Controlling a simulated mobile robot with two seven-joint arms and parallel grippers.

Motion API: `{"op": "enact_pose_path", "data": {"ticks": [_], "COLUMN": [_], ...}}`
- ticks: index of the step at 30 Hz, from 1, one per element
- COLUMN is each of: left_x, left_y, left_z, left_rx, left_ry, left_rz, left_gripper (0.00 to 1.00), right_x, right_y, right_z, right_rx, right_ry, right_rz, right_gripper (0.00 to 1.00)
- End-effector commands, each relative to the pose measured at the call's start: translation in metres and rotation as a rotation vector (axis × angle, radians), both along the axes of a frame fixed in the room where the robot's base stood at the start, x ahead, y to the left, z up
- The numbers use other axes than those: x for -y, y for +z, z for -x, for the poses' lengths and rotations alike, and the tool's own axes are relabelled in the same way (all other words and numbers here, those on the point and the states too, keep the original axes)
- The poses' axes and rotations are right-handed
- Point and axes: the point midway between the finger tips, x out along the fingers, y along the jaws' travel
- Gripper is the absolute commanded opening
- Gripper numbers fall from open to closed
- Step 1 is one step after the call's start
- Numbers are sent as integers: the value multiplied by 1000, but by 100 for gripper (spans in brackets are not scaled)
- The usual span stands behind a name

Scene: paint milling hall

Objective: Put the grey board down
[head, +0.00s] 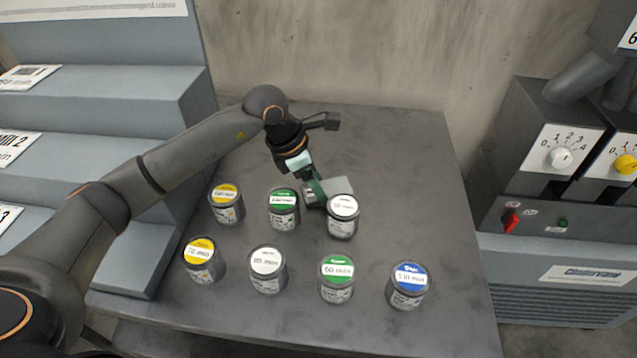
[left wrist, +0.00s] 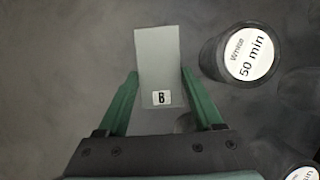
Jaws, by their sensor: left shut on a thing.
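The grey board (left wrist: 158,50) is a small flat plate with a white label reading "B". It sits between the two green fingers of my left gripper (left wrist: 160,78), which is shut on it. In the head view the board (head: 338,187) shows just behind the white-lidded can, which partly covers this area, and my left gripper (head: 315,190) points down there. I cannot tell whether the board touches the table. My right gripper is in neither view.
The dark grey table (head: 400,180) holds several lidded cans. The white 50 min can (left wrist: 240,58) stands close to the board's right; a green-lidded can (head: 284,210) is to its left. The table's back and right are clear. A stepped grey rack (head: 130,95) stands left.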

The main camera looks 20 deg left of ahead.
Motion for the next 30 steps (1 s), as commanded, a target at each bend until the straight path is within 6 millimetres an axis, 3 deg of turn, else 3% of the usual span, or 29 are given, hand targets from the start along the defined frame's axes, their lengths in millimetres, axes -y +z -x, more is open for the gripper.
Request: {"op": "enact_pose_path", "data": {"ticks": [7, 8, 15, 26, 30], "left_x": [0, 0, 0, -2, -9], "left_y": [-4, -2, -2, 5, 27], "left_z": [0, 0, 0, 0, 5], "left_rx": [1, 0, 0, 2, 6], "left_ry": [0, 0, 1, 2, 2], "left_rz": [1, 0, 0, 0, -2], "left_gripper": [12, 71, 98, 98, 98], "right_x": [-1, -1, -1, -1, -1], "right_y": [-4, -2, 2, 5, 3], "right_z": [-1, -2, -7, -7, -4], "right_rx": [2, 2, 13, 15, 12], "right_ry": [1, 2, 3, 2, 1], "right_rz": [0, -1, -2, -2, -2], "right_gripper": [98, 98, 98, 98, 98]}}
